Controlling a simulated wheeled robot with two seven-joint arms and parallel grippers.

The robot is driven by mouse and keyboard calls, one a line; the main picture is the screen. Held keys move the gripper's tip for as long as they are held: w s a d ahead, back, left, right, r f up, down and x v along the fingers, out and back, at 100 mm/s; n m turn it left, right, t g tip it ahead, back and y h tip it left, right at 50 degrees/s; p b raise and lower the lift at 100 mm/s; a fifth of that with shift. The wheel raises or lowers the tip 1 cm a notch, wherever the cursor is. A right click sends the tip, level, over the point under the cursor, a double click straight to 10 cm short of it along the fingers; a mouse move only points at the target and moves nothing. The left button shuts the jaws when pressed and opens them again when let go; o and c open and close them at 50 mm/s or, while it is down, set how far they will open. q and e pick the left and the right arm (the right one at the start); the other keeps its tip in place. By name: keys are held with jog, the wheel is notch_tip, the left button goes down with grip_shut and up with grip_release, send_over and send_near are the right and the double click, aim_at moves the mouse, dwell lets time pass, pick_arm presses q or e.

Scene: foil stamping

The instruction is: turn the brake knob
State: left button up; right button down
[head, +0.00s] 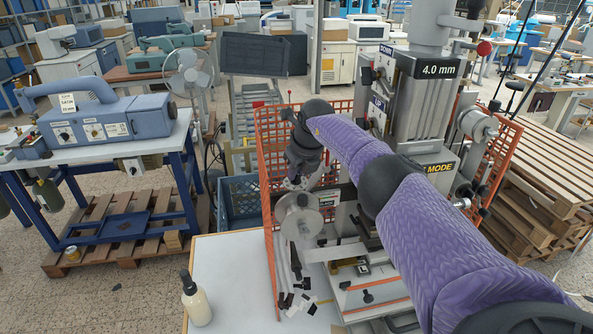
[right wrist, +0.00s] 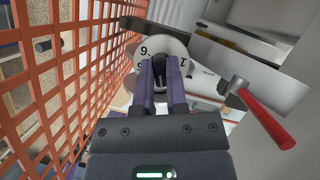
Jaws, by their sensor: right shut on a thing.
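A white numbered dial (right wrist: 172,46) faces the right wrist camera, with a "9" and a "1" showing on it. A dark knob (right wrist: 161,70) sits at its middle, mostly hidden by my fingers. My right gripper (right wrist: 166,72) is shut on this knob. In the head view my right gripper (head: 295,182) points down beside the orange mesh guard, at the left of the stamping machine (head: 425,98); the knob itself is hidden there. My left gripper is not in view.
The orange mesh guard (right wrist: 62,80) stands close on the left of my right gripper. A red-handled lever (right wrist: 268,120) sticks out on the right. A grey reel (head: 298,218) is just below the gripper. A cream bottle (head: 195,300) stands on the white table (head: 232,262).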

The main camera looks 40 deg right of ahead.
dwell(0.3)
jog(key=shift+r+m+h+p, duration=0.15)
jog(key=shift+m+h+p, duration=0.35)
jog(key=shift+m+p, duration=0.65)
jog(key=shift+m+h+p, duration=0.3)
jog(key=shift+m, duration=0.55)
jog(key=shift+w+m+g+h, duration=0.1)
jog(key=shift+m+g+h, duration=0.2)
jog(key=shift+m, duration=0.5)
jog(key=shift+m+g+h, duration=0.4)
jog(key=shift+m, duration=1.1)
jog(key=shift+b, duration=0.3)
jog(key=c, duration=0.7)
grip_release()
jog(key=shift+a, duration=0.1)
jog(key=shift+o, duration=0.2)
